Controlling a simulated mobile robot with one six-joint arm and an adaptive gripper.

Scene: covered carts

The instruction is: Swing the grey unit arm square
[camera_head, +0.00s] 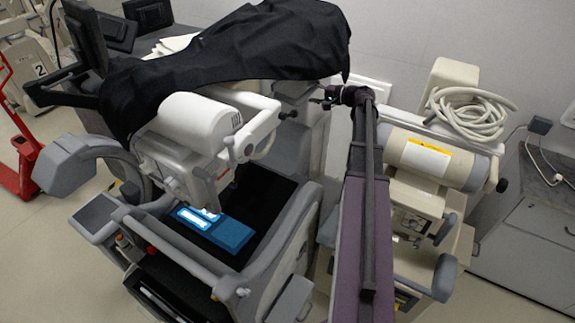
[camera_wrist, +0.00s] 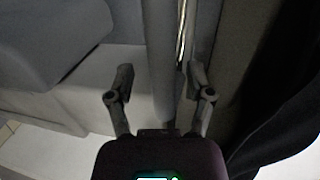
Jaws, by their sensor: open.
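A white and grey unit (camera_head: 205,120) with a rounded housing and a jointed side bracket stands on the left cart, partly under a black cover. I cannot tell for certain which part is the named unit arm. My gripper (camera_head: 323,99) is at the far end of my arm, just right of this unit and below the cover's right edge. In the wrist view my gripper (camera_wrist: 160,82) is open, fingers apart. A grey upright bar (camera_wrist: 160,45) runs between the fingers in the picture; contact is not visible.
The black cover (camera_head: 225,50) hangs close above my gripper and fills the right of the wrist view. A beige cylinder unit (camera_head: 425,158) with a coiled hose (camera_head: 470,110) stands right of my arm. A blue box (camera_head: 233,234) lies in the left cart's dark tray.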

